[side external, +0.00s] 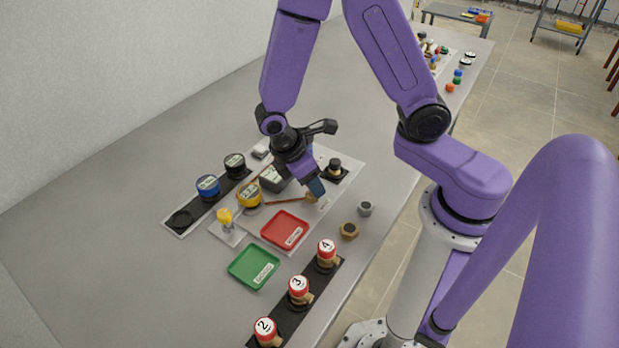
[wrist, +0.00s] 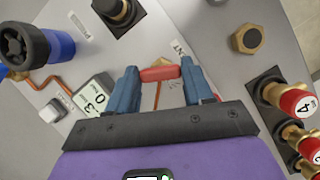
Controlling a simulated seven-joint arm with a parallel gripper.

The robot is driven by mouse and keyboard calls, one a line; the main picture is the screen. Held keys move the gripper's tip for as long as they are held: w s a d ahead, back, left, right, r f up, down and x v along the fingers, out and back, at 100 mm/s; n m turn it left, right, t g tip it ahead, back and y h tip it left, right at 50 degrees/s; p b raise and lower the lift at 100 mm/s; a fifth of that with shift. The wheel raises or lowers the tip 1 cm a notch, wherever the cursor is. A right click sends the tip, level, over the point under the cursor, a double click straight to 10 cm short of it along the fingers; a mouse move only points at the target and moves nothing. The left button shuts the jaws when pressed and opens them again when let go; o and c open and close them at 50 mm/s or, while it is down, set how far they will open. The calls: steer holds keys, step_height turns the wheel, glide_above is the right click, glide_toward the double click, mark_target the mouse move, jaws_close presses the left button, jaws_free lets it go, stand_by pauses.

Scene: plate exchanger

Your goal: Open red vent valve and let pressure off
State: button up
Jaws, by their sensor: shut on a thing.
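The red vent valve's handle shows in the wrist view as a short red bar (wrist: 160,73) lying crosswise between the blue fingertips. My gripper (wrist: 161,77) is shut on the two ends of this bar. In the side external view my gripper (side external: 316,188) points down over the panel, beside a brass fitting (side external: 310,198) at the end of a thin copper pipe (side external: 281,201). The red handle is hidden there by the fingers. A grey box with a display (side external: 273,178) stands left of the gripper; its display (wrist: 95,103) shows tilted in the wrist view.
A red tray (side external: 285,246) and a green tray (side external: 236,270) lie in front. Numbered red-capped fittings (side external: 298,287) stand along the near edge. A brass nut (side external: 349,230) and grey nut (side external: 365,208) lie right. A black-topped brass fitting (side external: 335,168) stands close behind the gripper.

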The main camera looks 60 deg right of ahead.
steer(key=n+t, duration=0.1)
steer(key=n, duration=0.1)
steer(key=n+t, duration=0.1)
steer(key=n, duration=0.2)
steer(key=shift+s+a, duration=0.1)
steer(key=shift+a, duration=0.05)
steer(key=shift+n, duration=0.3)
stand_by(0.3)
steer(key=o, duration=1)
steer(key=shift+o, duration=0.2)
steer(key=shift+r, duration=0.15)
steer(key=v, duration=1.7)
steer(key=shift+a, duration=0.4)
steer(key=shift+s, duration=0.1)
